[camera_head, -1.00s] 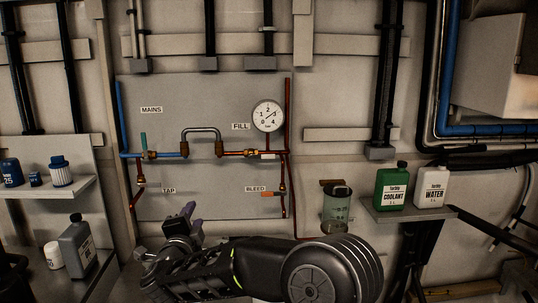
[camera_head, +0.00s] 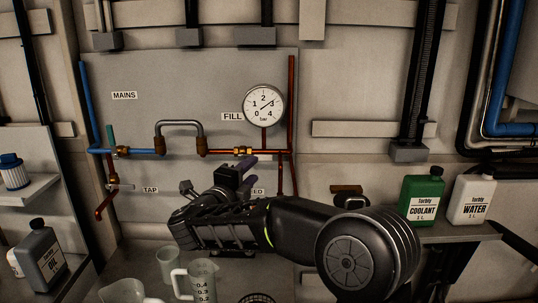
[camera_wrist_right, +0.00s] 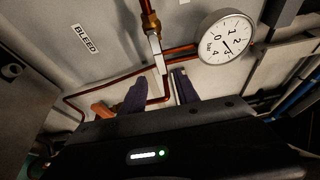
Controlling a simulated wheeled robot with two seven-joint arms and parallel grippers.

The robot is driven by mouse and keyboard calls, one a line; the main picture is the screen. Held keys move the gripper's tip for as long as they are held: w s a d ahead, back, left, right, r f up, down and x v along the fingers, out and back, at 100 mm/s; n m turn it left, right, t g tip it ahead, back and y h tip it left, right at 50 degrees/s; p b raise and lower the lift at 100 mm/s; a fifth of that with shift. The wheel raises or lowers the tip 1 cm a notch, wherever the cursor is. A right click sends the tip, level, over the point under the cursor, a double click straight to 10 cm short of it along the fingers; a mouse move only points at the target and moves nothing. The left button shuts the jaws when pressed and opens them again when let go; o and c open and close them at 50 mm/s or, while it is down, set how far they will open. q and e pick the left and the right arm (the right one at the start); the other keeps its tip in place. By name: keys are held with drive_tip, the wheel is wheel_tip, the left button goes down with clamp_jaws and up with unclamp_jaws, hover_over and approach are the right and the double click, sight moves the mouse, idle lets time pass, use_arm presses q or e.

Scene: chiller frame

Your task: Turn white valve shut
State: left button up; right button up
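The white valve lever (camera_wrist_right: 157,54) sits below its brass fitting (camera_wrist_right: 150,24) in the right wrist view, near the round gauge (camera_wrist_right: 226,38). In the head view its brass body (camera_head: 243,151) shows on the red pipe under the FILL label (camera_head: 232,117); my fingers largely hide the lever there. My right gripper (camera_head: 248,173) is open, with purple fingers just below and in front of the valve. In the right wrist view the gripper (camera_wrist_right: 160,88) has its fingers apart; the lever lies ahead between them, and contact cannot be told. My left gripper is not in view.
An orange handle (camera_wrist_right: 101,109) lies near the left finger. Pipes run across the grey panel (camera_head: 200,82). A measuring jug (camera_head: 203,279) stands below my arm. Green coolant (camera_head: 421,194) and white water (camera_head: 471,199) bottles stand on the right shelf.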

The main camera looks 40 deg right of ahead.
sight(264, 159)
drive_tip(key=p+x, duration=0.2)
drive_tip(key=x, duration=0.4)
drive_tip(key=shift+w+d+r+p, duration=0.15)
drive_tip(key=shift+d+p, duration=0.05)
drive_tip(key=shift+p, duration=0.15)
drive_tip(key=shift+w+d, duration=0.25)
drive_tip(key=shift+d, duration=0.2)
clamp_jaws()
idle(1.1)
